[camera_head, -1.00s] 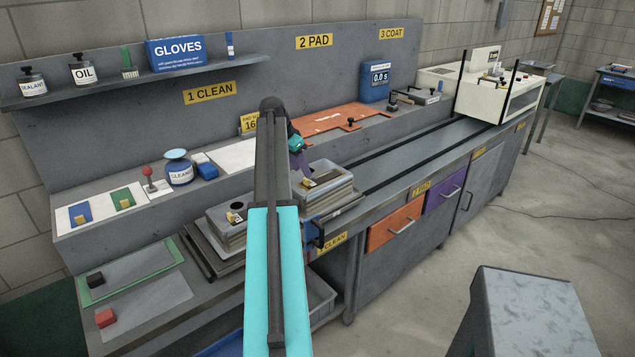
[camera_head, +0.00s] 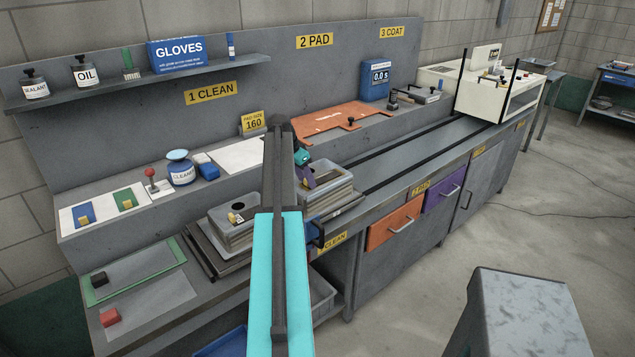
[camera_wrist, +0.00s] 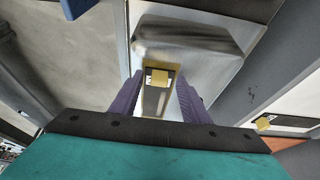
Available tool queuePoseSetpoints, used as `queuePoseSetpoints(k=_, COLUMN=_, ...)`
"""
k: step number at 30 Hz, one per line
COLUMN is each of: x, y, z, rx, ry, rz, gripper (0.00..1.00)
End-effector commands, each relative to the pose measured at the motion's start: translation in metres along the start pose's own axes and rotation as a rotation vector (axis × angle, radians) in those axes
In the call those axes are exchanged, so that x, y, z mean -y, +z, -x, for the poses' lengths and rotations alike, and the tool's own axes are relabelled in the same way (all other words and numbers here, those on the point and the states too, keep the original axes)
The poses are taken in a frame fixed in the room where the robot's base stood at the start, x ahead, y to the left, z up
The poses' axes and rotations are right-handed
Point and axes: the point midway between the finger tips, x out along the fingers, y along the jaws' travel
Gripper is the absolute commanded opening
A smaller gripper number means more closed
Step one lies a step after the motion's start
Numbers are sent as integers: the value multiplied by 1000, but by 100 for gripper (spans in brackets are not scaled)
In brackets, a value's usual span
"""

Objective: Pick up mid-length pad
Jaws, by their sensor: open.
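My gripper (camera_head: 310,184) is low over the right grey metal bin (camera_head: 334,197) on the bench. In the wrist view my gripper (camera_wrist: 158,95) shows two purple fingers spread apart. A narrow grey piece with a yellow tab (camera_wrist: 158,76) lies between and beyond them; I cannot tell whether they touch it. A bit of yellow (camera_head: 322,177) also shows beside the gripper in the head view. I cannot tell whether this piece is the mid-length pad. A sign (camera_head: 253,122) reads "PAD SIZE 160".
A left grey bin (camera_head: 226,235) with a yellow-and-black item stands nearby. An orange drawer (camera_head: 394,225) and a purple drawer (camera_head: 443,194) are closed below. An orange mat (camera_head: 330,120) lies behind. Dark rails (camera_head: 420,150) run right along the clear bench. A grey stand (camera_head: 525,310) is in front.

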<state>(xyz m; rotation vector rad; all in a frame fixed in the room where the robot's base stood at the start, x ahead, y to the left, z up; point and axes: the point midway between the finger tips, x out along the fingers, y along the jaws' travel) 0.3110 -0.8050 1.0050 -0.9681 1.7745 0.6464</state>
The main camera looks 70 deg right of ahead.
Motion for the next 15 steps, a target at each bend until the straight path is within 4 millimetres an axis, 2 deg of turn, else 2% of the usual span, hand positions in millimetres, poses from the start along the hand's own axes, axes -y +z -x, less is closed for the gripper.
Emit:
queuePoseSetpoints(k=10, x=0, y=0, z=0, rx=0, ry=0, rz=0, gripper=40)
queuePoseSetpoints(k=15, x=0, y=0, z=0, rx=0, ry=0, rz=0, gripper=12)
